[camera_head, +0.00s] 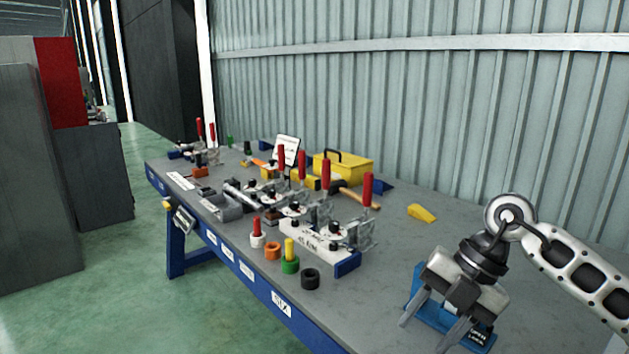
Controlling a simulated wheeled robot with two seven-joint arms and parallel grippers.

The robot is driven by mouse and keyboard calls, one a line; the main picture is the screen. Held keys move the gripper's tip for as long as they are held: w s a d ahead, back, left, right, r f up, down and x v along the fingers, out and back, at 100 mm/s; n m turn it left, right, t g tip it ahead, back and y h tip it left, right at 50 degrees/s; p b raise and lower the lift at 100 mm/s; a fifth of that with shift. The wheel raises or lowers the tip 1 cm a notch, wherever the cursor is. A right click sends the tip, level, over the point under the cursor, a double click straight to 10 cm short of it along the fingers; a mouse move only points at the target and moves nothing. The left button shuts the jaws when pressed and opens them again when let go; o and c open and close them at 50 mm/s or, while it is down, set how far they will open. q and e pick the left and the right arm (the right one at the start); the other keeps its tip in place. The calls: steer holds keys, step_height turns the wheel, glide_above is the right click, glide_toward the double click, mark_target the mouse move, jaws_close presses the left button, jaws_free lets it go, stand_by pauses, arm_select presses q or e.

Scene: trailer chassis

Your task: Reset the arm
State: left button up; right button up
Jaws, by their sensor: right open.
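My right gripper (428,328) comes in from the right at the end of my white and black arm. It hangs over the near right part of the grey workbench (395,240), fingers pointing down and to the left. Its two fingers are apart and I see nothing between them. A blue block with a dark label (478,334) is just behind and below the gripper, partly hidden by it; I cannot tell whether they touch. My left gripper is not in view.
Toggle clamps with red handles (326,172) stand mid-bench. Several coloured rings, including a black one (310,279), lie near the front edge. A yellow toolbox (343,168), a hammer (358,198) and a yellow wedge (421,213) lie behind. A corrugated wall (450,110) closes the back.

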steer(key=s+a+r+t+y, duration=0.1)
steer(key=s+a+y, duration=0.2)
steer(key=a+y, duration=0.4)
steer(key=s+a+y, duration=0.3)
steer(key=a+y, duration=0.3)
steer(key=a, duration=0.3)
steer(key=w+d+f+m+t+h, duration=0.1)
steer(key=d+f+m+t+h, duration=0.35)
steer(key=m+t, duration=0.55)
steer(key=w+d+f+m+t+h, duration=0.1)
steer(key=d+f+m+t+h, duration=0.5)
steer(key=m, duration=0.6)
steer(key=s+d+f+m+g+h, duration=0.3)
steer(key=s+f+m+g+h, duration=0.2)
steer(key=s+f, duration=0.7)
step_height(320, 180, down, 2)
steer(key=shift+s+f+m+g, duration=0.2)
steer(key=shift+s+m+g, duration=0.05)
steer(key=shift+m+g, duration=0.05)
